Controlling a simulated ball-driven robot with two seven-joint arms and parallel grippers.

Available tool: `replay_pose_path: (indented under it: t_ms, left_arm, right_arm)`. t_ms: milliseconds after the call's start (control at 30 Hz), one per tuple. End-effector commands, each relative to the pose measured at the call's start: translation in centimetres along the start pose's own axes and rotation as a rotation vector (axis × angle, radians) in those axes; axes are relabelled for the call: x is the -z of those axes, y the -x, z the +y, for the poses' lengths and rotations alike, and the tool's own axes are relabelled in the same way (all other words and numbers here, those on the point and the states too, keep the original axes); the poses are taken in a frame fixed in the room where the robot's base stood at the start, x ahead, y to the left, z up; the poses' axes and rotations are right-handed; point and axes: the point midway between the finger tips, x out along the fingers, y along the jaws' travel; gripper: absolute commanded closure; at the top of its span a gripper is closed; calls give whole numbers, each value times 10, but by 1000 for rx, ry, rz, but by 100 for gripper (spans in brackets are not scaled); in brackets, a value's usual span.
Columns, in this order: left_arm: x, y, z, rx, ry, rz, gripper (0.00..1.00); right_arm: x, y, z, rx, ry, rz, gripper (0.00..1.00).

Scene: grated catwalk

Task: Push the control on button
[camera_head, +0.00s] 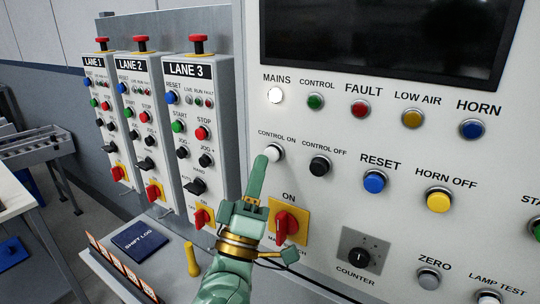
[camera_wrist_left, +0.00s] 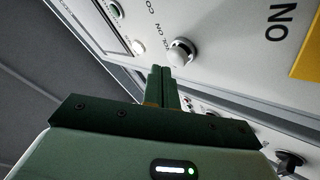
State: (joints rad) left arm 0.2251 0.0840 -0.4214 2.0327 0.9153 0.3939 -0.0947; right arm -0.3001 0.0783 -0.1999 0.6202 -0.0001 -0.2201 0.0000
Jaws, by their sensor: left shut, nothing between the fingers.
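The white CONTROL ON button (camera_head: 277,152) sits on the grey panel under its label, left of the black CONTROL OFF button (camera_head: 319,166). My left gripper (camera_head: 265,160) is shut and empty, its fingers pointing up at the panel. In the head view its tips overlap the lower left side of the button. In the left wrist view the same button (camera_wrist_left: 182,53) shows just beyond the shut fingers (camera_wrist_left: 161,72). I cannot tell whether the tips touch it. My right gripper is not in view.
A red rotary switch (camera_head: 287,224) on a yellow plate is just right of my gripper. The LANE 3 box (camera_head: 188,69) and similar boxes stand to the left. The MAINS lamp (camera_head: 276,95) glows white. A SHIFT LOG book (camera_head: 139,240) lies on the ledge below.

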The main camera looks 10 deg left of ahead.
Motion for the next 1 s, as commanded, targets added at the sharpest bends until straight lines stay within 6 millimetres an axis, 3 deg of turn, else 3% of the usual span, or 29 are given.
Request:
replay_pose_path:
  t_ms: [1000]
  left_arm:
    - [-5,-7,-5,0,0,0,100]
  right_arm:
    - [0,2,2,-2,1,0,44]
